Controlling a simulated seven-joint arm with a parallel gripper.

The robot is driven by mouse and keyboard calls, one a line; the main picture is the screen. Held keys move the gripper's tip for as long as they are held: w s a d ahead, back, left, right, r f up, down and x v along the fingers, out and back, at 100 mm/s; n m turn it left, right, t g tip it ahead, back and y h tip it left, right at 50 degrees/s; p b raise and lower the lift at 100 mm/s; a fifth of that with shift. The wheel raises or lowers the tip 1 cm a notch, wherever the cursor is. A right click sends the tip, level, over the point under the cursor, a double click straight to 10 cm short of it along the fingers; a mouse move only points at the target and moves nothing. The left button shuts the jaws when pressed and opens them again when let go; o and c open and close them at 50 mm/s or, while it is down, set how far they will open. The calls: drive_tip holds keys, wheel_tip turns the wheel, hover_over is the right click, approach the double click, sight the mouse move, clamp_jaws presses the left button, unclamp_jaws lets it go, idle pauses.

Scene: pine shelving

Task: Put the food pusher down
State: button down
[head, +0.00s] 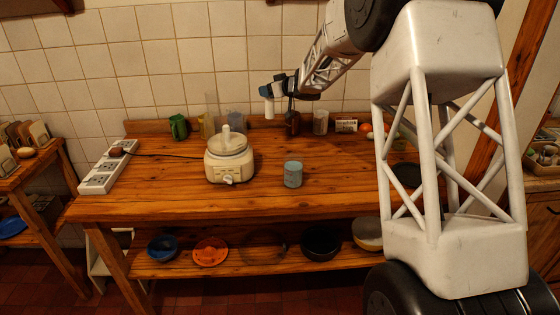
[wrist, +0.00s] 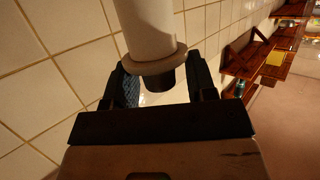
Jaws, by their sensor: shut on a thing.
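The food pusher (wrist: 150,30) is a white cylinder with a wide flange and a dark end. In the wrist view it sits between the two dark fingers of my gripper (wrist: 160,82), which is shut on it. In the head view my gripper (head: 276,83) is above the back part of the wooden table (head: 165,190), and the white pusher (head: 266,91) hangs at it, clear of the tabletop. A cream food processor (head: 229,160) stands on the table, in front and to the left of the pusher.
A blue-grey canister (head: 293,175) stands right of the processor. A green mug (head: 179,127), a dark bottle (head: 292,122) and a clear jar (head: 320,122) line the back. A white power strip (head: 105,173) lies at left. The table's front is largely clear.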

drive_tip(key=w+d+f, duration=0.1)
drive_tip(key=d+f, duration=0.6)
drive_tip(key=shift+d+f, duration=0.35)
drive_tip(key=shift+d, duration=0.05)
drive_tip(key=shift+w+r, duration=0.1)
drive_tip(key=shift+w, duration=0.05)
drive_tip(key=shift+a+r+n+g+y, duration=0.2)
drive_tip(key=shift+n+g+y, duration=0.55)
drive_tip(key=shift+n+g, duration=0.55)
drive_tip(key=shift+a+r+n+g+y, duration=0.1)
drive_tip(key=shift+r+n+g+y, duration=0.15)
drive_tip(key=shift+n+g+y, duration=0.75)
drive_tip(key=shift+n+h, duration=0.25)
drive_tip(key=shift+n, duration=0.15)
wheel_tip(320, 180, down, 6)
drive_tip(key=shift+f, duration=0.1)
